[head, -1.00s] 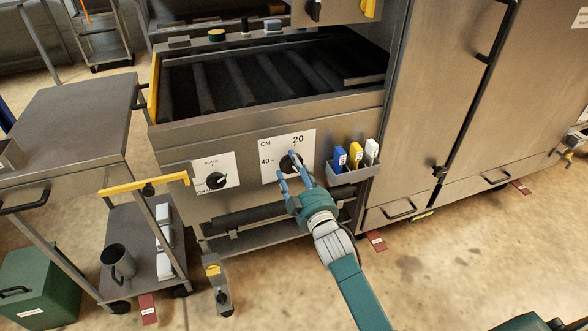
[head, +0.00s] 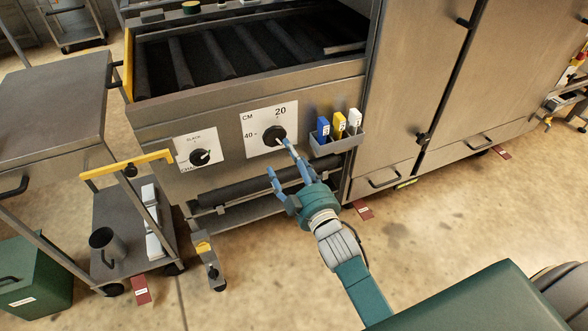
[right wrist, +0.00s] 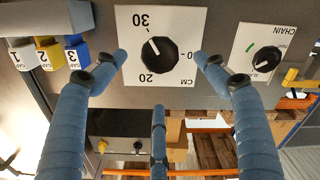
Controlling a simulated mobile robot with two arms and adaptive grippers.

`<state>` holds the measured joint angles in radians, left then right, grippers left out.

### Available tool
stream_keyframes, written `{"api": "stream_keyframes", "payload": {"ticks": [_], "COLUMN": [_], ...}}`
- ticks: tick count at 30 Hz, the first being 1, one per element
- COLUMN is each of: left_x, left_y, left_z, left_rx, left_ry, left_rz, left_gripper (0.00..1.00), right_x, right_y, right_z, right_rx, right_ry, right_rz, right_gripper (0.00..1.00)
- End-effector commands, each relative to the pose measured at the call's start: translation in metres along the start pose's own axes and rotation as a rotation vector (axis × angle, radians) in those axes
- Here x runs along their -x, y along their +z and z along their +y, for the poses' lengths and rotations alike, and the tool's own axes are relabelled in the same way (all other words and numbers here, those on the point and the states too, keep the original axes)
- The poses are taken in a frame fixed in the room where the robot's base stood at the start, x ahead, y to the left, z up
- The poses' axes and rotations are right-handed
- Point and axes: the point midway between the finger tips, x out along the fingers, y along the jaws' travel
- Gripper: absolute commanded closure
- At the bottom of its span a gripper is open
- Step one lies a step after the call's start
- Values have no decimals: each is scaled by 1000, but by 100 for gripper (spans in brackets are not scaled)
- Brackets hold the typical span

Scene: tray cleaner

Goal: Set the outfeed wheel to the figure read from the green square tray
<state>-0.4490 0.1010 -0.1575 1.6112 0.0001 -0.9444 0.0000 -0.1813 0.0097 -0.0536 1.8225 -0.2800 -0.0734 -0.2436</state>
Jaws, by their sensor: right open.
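The outfeed wheel is a black round knob (head: 273,135) on a white plate marked CM (head: 250,148), on the front of the roller machine. In the right wrist view, which is upside down, the knob (right wrist: 160,55) has a white mark pointing towards 30; 20 also shows and 40 is partly hidden by a finger. My right gripper (head: 278,158) is open just in front of and below the knob. In the right wrist view its fingers stand spread around the knob with nothing gripped. My left gripper and a green square tray are not in view.
A second black knob (head: 200,158) on a CHAIN plate is at its left. A grey holder (head: 337,142) with blue, yellow and white numbered tags is at its right. A steel cart (head: 50,92) with a yellow handle stands left.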

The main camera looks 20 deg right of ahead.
Motion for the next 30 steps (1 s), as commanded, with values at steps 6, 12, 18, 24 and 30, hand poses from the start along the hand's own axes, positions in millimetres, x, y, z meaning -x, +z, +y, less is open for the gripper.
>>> {"api": "stream_keyframes", "payload": {"ticks": [6,12,18,24,30], "left_x": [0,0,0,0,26], "left_y": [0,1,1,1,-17], "left_z": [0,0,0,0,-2], "left_rx": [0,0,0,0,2], "left_ry": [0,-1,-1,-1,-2], "left_rz": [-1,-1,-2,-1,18], "left_gripper": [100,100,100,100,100], "right_x": [31,38,38,37,52], "right_y": [0,0,0,0,23], "right_z": [0,1,1,0,-4], "right_rx": [1,1,0,0,-50], "right_ry": [0,1,1,1,-39], "right_rz": [0,1,1,0,-133], "right_gripper": [28,28,28,28,28]}}
